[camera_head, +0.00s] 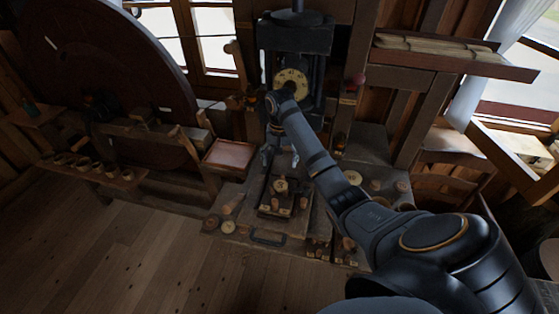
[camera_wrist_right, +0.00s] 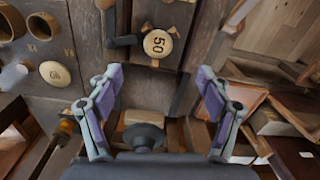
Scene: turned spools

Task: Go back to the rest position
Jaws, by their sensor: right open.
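My right gripper (camera_head: 280,152) hangs over the workbench (camera_head: 240,229), its arm reaching in from the lower right. In the right wrist view the two fingers of the right gripper (camera_wrist_right: 160,76) stand wide apart with nothing between their tips. In the head view a pale round piece (camera_head: 280,186) sits on a dark slide below the gripper. My left gripper is not in view.
A dark press with a round dial (camera_head: 291,80) stands behind the gripper. A reddish tray (camera_head: 229,156) is to its left. Several small wooden pieces lie on the bench, including a round one (camera_head: 227,227). A shelf (camera_head: 455,62) juts out at upper right. The floor (camera_head: 110,250) at lower left is clear.

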